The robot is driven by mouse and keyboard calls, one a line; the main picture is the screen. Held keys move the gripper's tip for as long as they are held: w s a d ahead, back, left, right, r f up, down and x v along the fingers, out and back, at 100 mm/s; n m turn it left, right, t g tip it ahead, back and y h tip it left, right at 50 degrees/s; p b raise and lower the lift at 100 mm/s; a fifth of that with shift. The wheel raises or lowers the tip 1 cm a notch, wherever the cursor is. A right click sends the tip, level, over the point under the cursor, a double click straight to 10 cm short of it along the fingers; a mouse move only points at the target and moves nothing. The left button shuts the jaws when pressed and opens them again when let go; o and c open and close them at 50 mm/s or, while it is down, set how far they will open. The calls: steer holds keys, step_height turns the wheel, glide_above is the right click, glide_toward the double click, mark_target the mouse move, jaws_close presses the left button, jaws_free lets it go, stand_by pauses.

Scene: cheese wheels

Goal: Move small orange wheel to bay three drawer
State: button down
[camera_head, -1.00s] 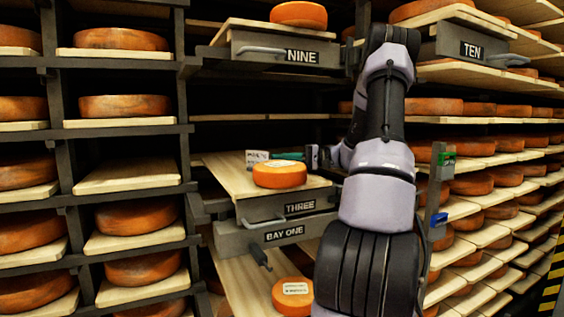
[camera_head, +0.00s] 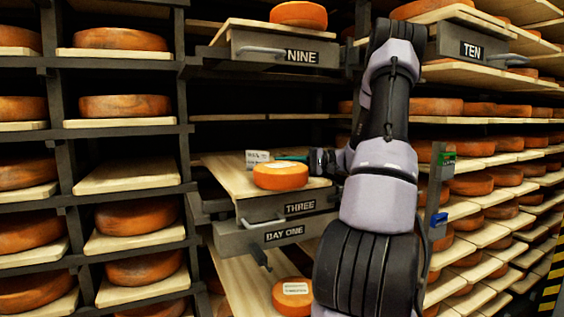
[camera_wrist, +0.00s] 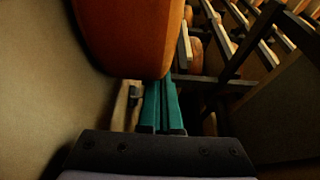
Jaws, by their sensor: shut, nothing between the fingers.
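A small orange wheel (camera_head: 280,176) with a pale label on top lies flat on the board of the pulled-out drawer marked THREE (camera_head: 296,206). My gripper (camera_head: 284,157) reaches in from the right, just behind the wheel, its teal fingers partly hidden. In the wrist view the orange wheel (camera_wrist: 130,35) fills the upper left, close beyond the fingers. There my gripper (camera_wrist: 159,84) shows its two teal fingers together with nothing between them. I cannot tell whether they touch the wheel's side.
A small white card (camera_head: 257,158) stands behind the wheel. The BAY ONE drawer (camera_head: 290,236) is just below, and a labelled wheel (camera_head: 292,297) lies on a lower board. Drawer NINE (camera_head: 290,53) overhangs above, carrying an orange wheel (camera_head: 298,14).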

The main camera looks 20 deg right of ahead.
steer(key=shift+w, duration=0.3)
step_height(320, 180, up, 4)
steer(key=shift+w+r, duration=0.15)
steer(key=s+a, duration=0.1)
steer(key=s, duration=2)
steer(key=s+a+f+n+g+h, duration=0.1)
steer(key=s+a+f+g+h, duration=0.1)
steer(key=a+g+h, duration=0.3)
steer(key=s+a+f+n+g+h, duration=0.1)
steer(key=s+a+f+g+h, duration=0.15)
steer(key=a+h, duration=0.3)
step_height(320, 180, up, 8)
steer(key=a+m+t+h, duration=0.1)
steer(key=t+h, duration=0.3)
steer(key=t, duration=0.4)
steer(key=shift+w+a+f+m, duration=0.15)
steer(key=shift+w+a+m, duration=0.3)
steer(key=shift+a, duration=0.25)
